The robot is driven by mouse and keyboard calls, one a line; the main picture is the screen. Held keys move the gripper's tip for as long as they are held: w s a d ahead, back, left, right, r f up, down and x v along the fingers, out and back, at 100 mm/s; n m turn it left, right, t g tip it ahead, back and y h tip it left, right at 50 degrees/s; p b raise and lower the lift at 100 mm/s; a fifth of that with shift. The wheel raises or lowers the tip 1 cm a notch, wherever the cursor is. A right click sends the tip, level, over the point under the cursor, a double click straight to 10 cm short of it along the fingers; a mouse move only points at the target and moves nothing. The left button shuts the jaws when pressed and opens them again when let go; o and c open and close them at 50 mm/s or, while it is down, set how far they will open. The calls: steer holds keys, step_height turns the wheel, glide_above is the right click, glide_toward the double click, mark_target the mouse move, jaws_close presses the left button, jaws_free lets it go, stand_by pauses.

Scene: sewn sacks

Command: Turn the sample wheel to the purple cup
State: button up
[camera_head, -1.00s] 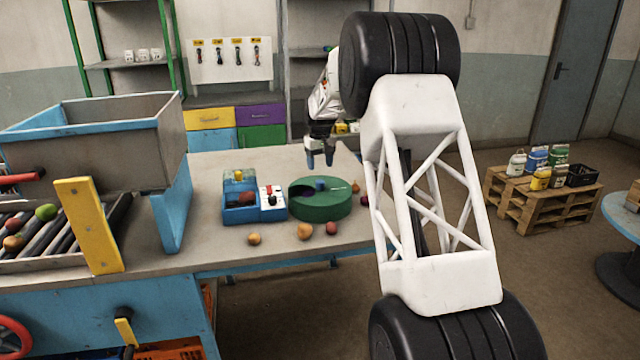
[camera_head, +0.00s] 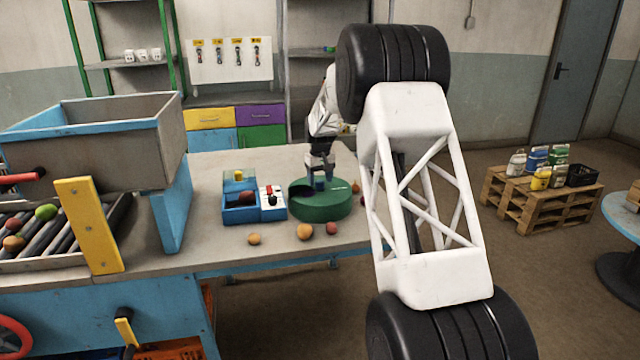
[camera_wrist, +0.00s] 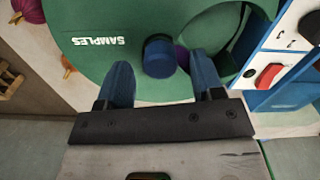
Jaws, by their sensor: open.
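The sample wheel (camera_head: 322,207) is a green drum on the bench, with white SAMPLES lettering on its lid. A blue round knob (camera_wrist: 159,58) stands on the lid. To the right of the knob in the wrist view is an opening (camera_wrist: 222,35) in the lid. A small purple patch (camera_wrist: 182,57) shows at its edge, mostly hidden behind the knob and finger; I cannot tell if it is the purple cup. My gripper (camera_wrist: 161,65) is open, with one blue finger either side of the knob and gaps between. In the head view my gripper (camera_head: 320,176) is low over the wheel.
A blue box (camera_head: 238,207) with a white panel and red button (camera_wrist: 269,76) stands close beside the wheel. Several round fruits, such as an orange one (camera_head: 304,231), lie along the bench front. A large grey bin (camera_head: 130,150) stands at the left.

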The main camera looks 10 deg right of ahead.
steer(key=shift+f, duration=0.9)
steer(key=shift+c, duration=0.2)
jaws_close()
